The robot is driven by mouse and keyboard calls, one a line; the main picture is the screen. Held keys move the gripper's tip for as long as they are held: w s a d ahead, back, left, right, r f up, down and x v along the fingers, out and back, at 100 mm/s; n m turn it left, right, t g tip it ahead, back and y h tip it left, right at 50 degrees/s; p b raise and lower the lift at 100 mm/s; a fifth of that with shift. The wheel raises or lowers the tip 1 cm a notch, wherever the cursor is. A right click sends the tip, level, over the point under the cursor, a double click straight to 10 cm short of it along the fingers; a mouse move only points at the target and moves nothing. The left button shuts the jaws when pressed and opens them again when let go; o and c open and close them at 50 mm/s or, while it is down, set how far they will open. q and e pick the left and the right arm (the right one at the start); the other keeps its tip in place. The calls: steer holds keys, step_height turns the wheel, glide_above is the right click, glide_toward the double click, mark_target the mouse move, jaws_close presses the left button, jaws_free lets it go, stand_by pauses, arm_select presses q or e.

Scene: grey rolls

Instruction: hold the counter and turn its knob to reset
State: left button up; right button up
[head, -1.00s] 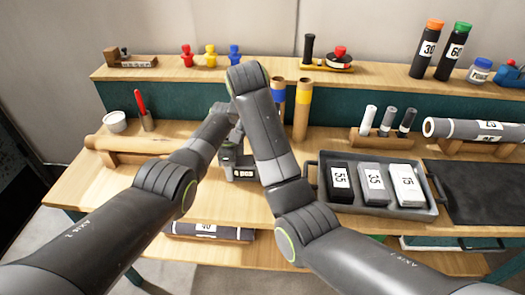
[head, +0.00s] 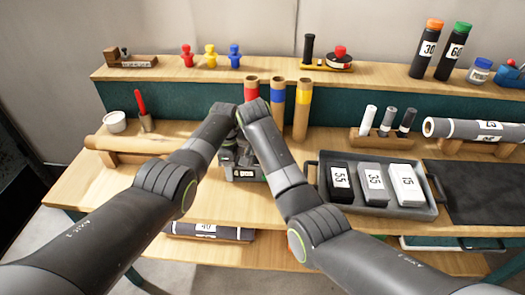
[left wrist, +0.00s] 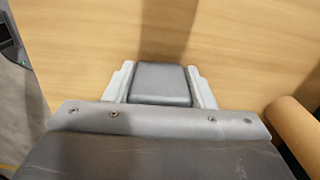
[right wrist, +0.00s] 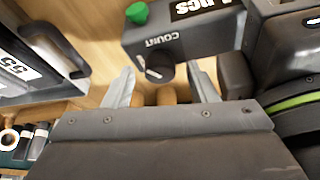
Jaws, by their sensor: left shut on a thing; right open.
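The counter (head: 243,174) is a dark grey box with a white "PCS" label, on the table at the middle, partly hidden by my arms in the head view. In the right wrist view the counter (right wrist: 190,40) shows a green button (right wrist: 137,13), the word COUNT and a dark round knob (right wrist: 159,66). My left gripper (left wrist: 163,75) is shut on the grey body of the counter, seen between its fingers in the left wrist view. My right gripper (right wrist: 160,84) is open and empty, its fingers pointing toward the knob and apart from it.
A grey tray (head: 313,192) with several labelled boxes stands right of the counter. Red, blue and yellow-banded tubes (head: 277,105) stand behind it. A wooden roll (head: 130,146) lies to the left. The table in front is clear.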

steer(key=c, duration=1)
steer(key=shift+n, duration=0.4)
steer(key=n+y, duration=0.2)
steer(key=n, duration=0.2)
steer(key=shift+d+n, duration=0.15)
steer(key=shift+n, duration=0.25)
steer(key=n+y, duration=0.1)
steer(key=n, duration=0.1)
steer(key=n+y, duration=0.1)
steer(key=n, duration=0.2)
steer(key=shift+w+d+g, duration=0.1)
steer(key=shift+d+g, duration=0.05)
steer(key=shift+g, duration=0.25)
steer(key=shift+n, duration=0.4)
steer(key=o, duration=1)
